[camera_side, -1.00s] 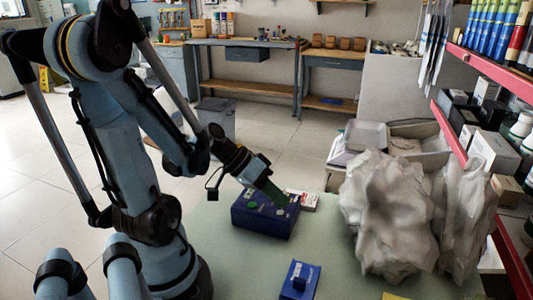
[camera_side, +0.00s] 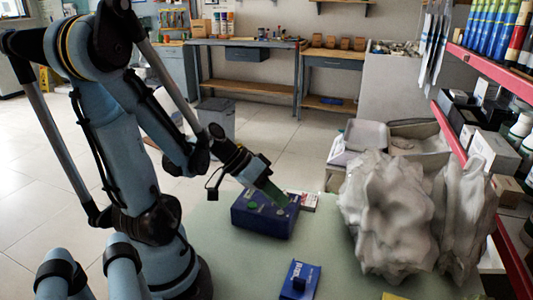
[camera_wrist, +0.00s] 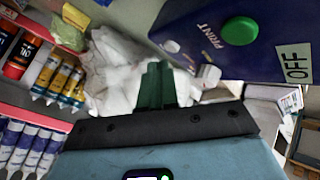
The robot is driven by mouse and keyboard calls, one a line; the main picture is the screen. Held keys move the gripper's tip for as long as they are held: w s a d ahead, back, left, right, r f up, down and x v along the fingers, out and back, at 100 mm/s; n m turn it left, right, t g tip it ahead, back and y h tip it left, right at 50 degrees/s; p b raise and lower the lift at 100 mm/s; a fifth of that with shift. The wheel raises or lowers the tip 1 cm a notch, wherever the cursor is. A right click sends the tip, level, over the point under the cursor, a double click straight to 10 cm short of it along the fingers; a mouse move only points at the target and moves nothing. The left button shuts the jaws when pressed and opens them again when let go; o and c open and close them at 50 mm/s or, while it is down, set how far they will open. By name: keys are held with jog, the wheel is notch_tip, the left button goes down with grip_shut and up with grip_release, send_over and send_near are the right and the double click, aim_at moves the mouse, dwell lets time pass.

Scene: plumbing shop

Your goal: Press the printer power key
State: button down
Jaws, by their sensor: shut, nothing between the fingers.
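The printer (camera_side: 262,222) is a dark blue box on the green work surface. It also shows at the upper right of the wrist view (camera_wrist: 268,65). Its face carries a round green button (camera_wrist: 239,31), a small white knob (camera_wrist: 172,46), a larger white key (camera_wrist: 208,74), the word PRINT and a white OFF label (camera_wrist: 297,64). Which of these is the power key I cannot tell. My gripper (camera_side: 284,204) is shut and empty, its green fingers slanting down over the printer's right side. In the wrist view the fingertips (camera_wrist: 159,67) appear just left of the white key. Contact cannot be made out.
A small white-and-red box (camera_side: 307,201) lies behind the printer. A blue device (camera_side: 299,281) lies in front of it. A large crumpled grey-white mass (camera_side: 388,215) stands to the right, near a red-edged shelf (camera_side: 480,185). The surface left of the blue device is clear.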

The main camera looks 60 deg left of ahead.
aim_at(277, 213)
jog(key=shift+f, duration=0.1)
dwell(0.3)
jog(key=shift+f, duration=0.35)
jog(key=shift+f, duration=0.15)
dwell(0.3)
jog(key=shift+r, duration=0.6)
jog(key=shift+r, duration=0.1)
notch_tip(277, 213, up, 6)
jog(key=shift+f, duration=0.1)
dwell(0.5)
jog(key=shift+d, duration=0.1)
